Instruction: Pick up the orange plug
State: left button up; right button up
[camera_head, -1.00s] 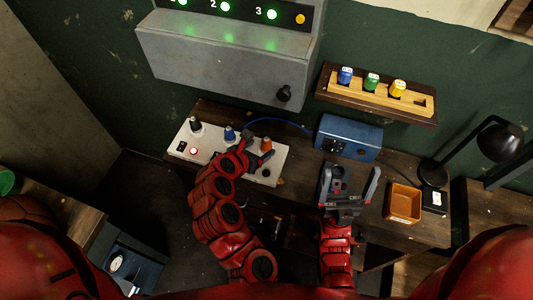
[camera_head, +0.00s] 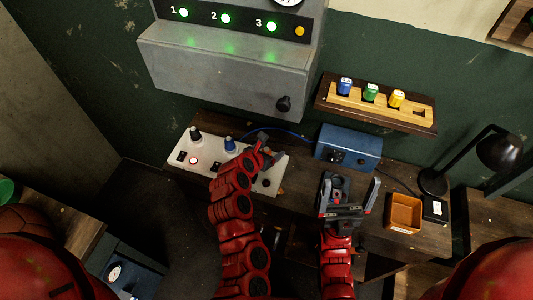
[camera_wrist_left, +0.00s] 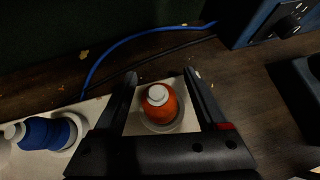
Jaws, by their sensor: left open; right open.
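The orange plug (camera_wrist_left: 163,106) has a pale round top and stands on a white panel (camera_head: 207,166) on the bench. In the left wrist view it sits between the two spread fingers of my left gripper (camera_wrist_left: 161,78), with a gap on each side. In the head view my left gripper (camera_head: 268,152) is over the panel's right part and largely hides the orange plug. A blue plug (camera_head: 230,146) stands to its left; it also shows in the left wrist view (camera_wrist_left: 45,133). My right gripper (camera_head: 350,190) is open and empty over the bench.
A blue box (camera_head: 347,146) with a blue cable (camera_head: 280,130) stands behind and right of the panel. A black-topped plug (camera_head: 195,136) is at the panel's left. An orange-brown tray (camera_head: 403,213) and a black lamp (camera_head: 498,153) are at the right. A wall rack (camera_head: 345,108) holds coloured plugs.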

pick_arm(q)
jog(key=shift+f, duration=0.1)
grip_shut()
dwell(0.3)
jog(key=shift+w, duration=0.1)
jog(key=shift+r, duration=0.6)
notch_tip(320, 180, up, 3)
jog(key=shift+f+b, duration=0.2)
jog(key=shift+b, duration=0.65)
jog(key=s, duration=0.5)
jog(key=shift+a+r, duration=0.1)
jog(key=shift+a, duration=0.1)
jog(key=s+a+p, duration=0.1)
jog(key=s+p, duration=0.8)
jog(key=s, duration=0.2)
jog(key=shift+a+r, duration=0.3)
jog(key=shift+r, duration=0.05)
